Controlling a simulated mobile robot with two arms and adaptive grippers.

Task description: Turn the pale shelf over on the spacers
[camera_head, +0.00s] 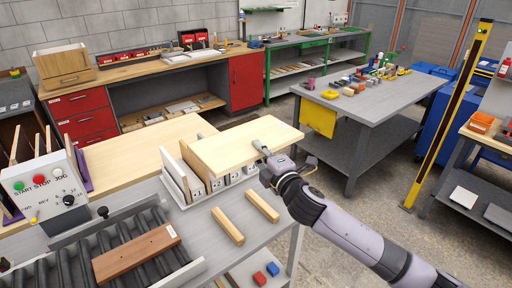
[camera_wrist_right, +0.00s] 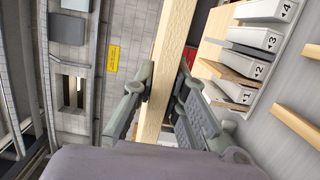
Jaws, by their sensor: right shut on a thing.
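The pale shelf (camera_head: 240,148) is a light wooden board held roughly flat above the table, in front of and partly over the numbered rack. My right gripper (camera_head: 266,152) is shut on its near right edge. In the right wrist view the shelf (camera_wrist_right: 168,45) runs edge-on between the two fingers of the gripper (camera_wrist_right: 165,85). Two pale wooden strips, the spacers (camera_head: 229,226) and (camera_head: 262,206), lie apart and about parallel on the grey table, below and in front of the shelf. One strip also shows in the right wrist view (camera_wrist_right: 297,126). My left gripper is not in view.
The white numbered rack (camera_head: 176,196) holds upright boards behind the spacers. A roller conveyor (camera_head: 75,255) carries a reddish-brown board (camera_head: 137,252) at the left, beside a control box (camera_head: 44,190). Red and blue blocks lie on a lower shelf. Grey table is free around the spacers.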

